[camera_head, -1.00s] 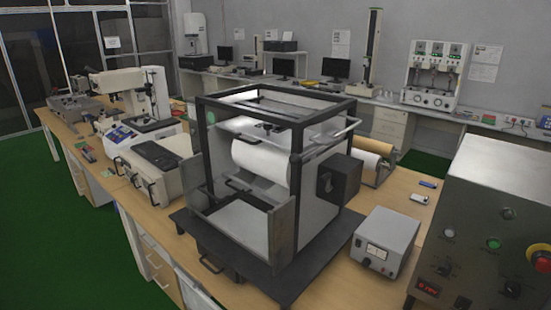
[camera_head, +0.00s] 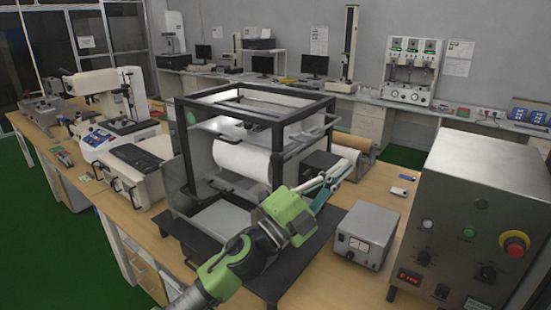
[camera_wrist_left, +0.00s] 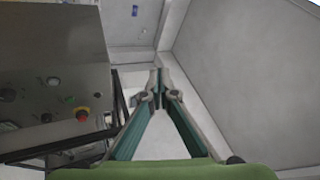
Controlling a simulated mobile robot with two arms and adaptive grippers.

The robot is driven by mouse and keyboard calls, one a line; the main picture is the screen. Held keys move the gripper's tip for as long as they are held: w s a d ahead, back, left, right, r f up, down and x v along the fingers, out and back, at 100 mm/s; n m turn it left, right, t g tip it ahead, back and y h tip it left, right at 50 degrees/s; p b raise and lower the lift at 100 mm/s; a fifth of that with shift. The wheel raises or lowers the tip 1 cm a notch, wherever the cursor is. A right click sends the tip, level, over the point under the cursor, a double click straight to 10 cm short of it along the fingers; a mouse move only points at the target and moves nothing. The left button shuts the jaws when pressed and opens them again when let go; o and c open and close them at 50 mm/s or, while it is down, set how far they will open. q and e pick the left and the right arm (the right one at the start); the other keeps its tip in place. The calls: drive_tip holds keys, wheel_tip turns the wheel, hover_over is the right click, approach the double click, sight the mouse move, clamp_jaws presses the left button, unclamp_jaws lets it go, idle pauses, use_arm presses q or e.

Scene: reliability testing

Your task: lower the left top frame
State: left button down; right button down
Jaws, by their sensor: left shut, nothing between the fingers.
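A test machine with a black upright frame (camera_head: 184,150) stands on a dark base plate mid-table. Its black top frame (camera_head: 262,90) is at the upper edge, with a clear panel and a light handle bar (camera_head: 325,121) at the right front. White rolls (camera_head: 240,160) sit inside. My left gripper (camera_head: 344,168) is in front of the machine's right side, below the handle bar, with its fingers together and empty. In the left wrist view its teal fingers (camera_wrist_left: 158,80) meet at the tips. My arm hides part of the machine's lower front. My right gripper is out of view.
A grey power supply (camera_head: 361,237) stands right of the machine. A metal control box (camera_head: 470,220) with a red button is at the far right. A beige instrument (camera_head: 135,165) stands left. Small items lie on the table behind the power supply.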

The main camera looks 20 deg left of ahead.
use_arm(q)
drive_tip(key=s+d+r+m+g+h, duration=0.35)
drive_tip(key=d+m+g, duration=0.35)
drive_tip(key=m+g, duration=0.7)
drive_tip(key=w+a+r+m+t+y, duration=0.1)
drive_tip(key=w+a+m+y, duration=0.1)
drive_tip(key=a+y, duration=0.5)
drive_tip(key=w+a+r+m+t+y, duration=0.1)
drive_tip(key=a+y, duration=0.7)
drive_tip(key=a, duration=1)
drive_tip(key=shift+w+a+r+m+t, duration=0.3)
drive_tip(key=shift+w+a+m+t, duration=0.1)
drive_tip(key=shift+w, duration=0.35)
drive_tip(key=shift+f, duration=0.1)
